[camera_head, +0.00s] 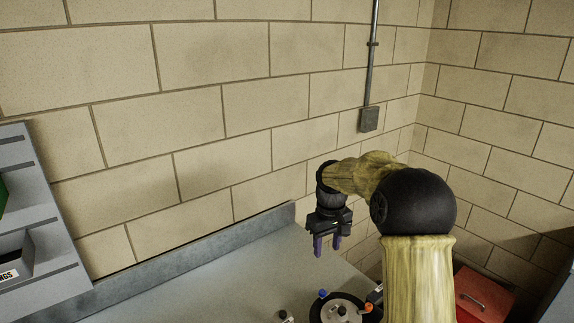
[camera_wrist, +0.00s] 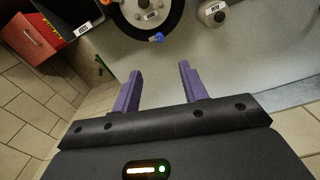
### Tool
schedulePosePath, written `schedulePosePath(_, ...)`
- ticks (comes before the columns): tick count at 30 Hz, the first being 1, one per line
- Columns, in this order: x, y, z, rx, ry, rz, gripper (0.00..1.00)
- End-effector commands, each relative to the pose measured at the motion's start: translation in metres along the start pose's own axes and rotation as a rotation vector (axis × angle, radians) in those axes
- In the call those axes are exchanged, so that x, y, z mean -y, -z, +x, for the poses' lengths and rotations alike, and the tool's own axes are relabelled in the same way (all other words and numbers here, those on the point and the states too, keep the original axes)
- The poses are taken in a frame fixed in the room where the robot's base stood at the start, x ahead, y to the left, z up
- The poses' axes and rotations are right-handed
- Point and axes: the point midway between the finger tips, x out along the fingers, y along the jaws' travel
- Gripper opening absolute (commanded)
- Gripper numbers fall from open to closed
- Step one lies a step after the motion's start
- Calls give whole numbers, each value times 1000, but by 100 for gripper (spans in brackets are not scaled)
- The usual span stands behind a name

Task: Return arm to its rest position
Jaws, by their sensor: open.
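My gripper (camera_head: 327,245) hangs from my bent arm, with its purple fingers pointing down above the right part of the grey worktop (camera_head: 215,272). In the wrist view my gripper (camera_wrist: 157,88) shows its two purple fingers spread apart, with nothing between them. It is open and empty, apart from everything around it. My arm's yellow links and black joint hide part of the worktop's right end and the wall corner.
A round black-rimmed device (camera_head: 325,312) with blue and orange knobs stands at the worktop's front. A red box (camera_head: 484,296) is at right. A grey shelf rack (camera_head: 40,235) stands at left. A conduit box (camera_head: 369,120) is on the block wall. The worktop's middle is clear.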

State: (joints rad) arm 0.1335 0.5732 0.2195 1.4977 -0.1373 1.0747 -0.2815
Motion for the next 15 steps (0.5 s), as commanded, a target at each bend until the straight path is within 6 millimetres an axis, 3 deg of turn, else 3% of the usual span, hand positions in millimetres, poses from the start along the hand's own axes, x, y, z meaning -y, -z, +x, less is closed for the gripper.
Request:
schedulePosePath(5,18,-31,1,-28,-19,45,43)
schedulePosePath(15,55,-122,15,-115,-44,202,43)
